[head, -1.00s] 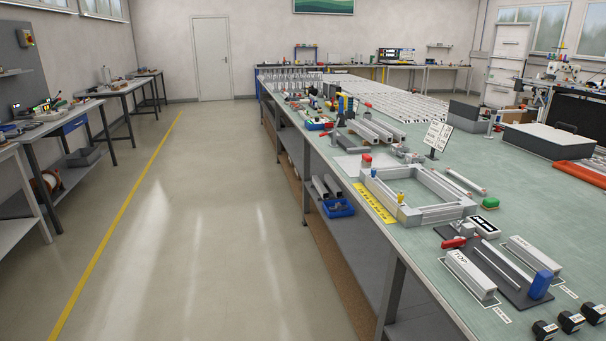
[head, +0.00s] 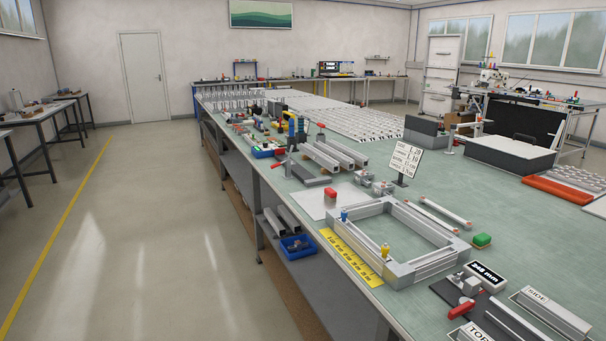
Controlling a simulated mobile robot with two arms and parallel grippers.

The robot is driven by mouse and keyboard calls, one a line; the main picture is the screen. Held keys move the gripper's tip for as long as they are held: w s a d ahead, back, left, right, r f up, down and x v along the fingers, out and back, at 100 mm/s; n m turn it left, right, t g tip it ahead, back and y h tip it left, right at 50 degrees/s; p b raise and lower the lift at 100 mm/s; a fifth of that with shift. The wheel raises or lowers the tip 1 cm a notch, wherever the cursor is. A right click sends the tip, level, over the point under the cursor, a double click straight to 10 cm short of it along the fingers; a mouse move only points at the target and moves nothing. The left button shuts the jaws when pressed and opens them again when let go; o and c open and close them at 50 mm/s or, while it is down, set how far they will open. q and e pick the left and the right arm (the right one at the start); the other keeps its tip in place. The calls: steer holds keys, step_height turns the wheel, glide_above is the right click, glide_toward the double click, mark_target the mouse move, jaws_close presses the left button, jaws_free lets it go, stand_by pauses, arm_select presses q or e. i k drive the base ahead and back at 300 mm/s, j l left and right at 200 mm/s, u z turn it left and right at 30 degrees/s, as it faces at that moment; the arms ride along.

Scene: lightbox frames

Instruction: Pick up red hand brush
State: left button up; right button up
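I cannot make out a red hand brush for certain. Several small red items lie on the long green-topped bench (head: 440,190). A red handle (head: 461,309) belongs to a clamp-like fixture at the front right. Neither of my grippers is in the head view.
A grey rectangular frame (head: 398,271) with a yellow ruler strip (head: 350,257) lies on the near bench. A blue bin (head: 297,246) is on the lower shelf. An orange-red tray (head: 557,189) lies at right. The floor aisle at left is clear.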

mark_target(331, 194)
steer(key=i+z, duration=0.1)
steer(key=z, duration=0.3)
steer(key=i+j+z, duration=0.7)
steer(key=j, duration=0.25)
